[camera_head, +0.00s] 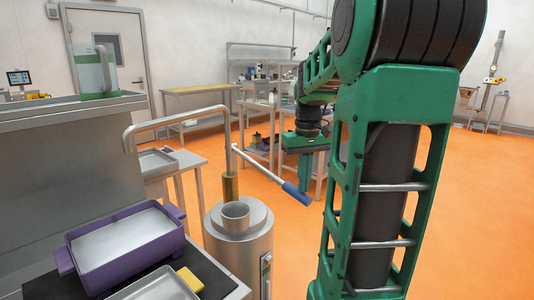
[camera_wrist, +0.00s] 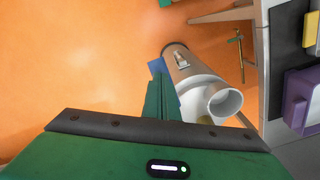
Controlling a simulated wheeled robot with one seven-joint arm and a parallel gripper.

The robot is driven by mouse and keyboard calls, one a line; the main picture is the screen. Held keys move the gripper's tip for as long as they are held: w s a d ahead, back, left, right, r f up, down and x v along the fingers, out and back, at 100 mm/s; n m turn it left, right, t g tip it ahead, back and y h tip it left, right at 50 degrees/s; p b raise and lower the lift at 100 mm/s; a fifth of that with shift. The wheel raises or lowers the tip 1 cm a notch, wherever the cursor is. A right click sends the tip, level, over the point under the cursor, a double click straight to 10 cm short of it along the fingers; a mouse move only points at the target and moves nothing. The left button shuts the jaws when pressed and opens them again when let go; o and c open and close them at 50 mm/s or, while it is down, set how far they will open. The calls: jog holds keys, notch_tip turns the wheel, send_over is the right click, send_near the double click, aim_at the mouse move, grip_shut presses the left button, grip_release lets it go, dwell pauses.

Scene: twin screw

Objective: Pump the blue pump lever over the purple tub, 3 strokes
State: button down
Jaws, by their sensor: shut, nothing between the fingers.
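The purple tub (camera_head: 170,252) stands at the lower left, with a pale, flat-looking inside. The pump's bent spout pipe (camera_head: 178,121) ends above it in the picture.
The grey pump cylinder (camera_head: 240,252) stands between the tub and my arm. A yellow block (camera_head: 190,279) and a metal tray (camera_head: 158,288) lie before the tub. A green-and-white jug (camera_head: 95,75) stands on a shelf. Orange floor is open on the right.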

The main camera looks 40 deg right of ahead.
notch_tip(320, 180, up, 13)
jog(key=shift+f, duration=0.15)
dwell(0.9)
jog(key=shift+f, duration=0.1)
dwell(0.7)
jog(key=shift+f, duration=7.1)
jog(key=shift+r, duration=0.1)
notch_tip(320, 180, up, 14)
jog(key=shift+r, duration=0.1)
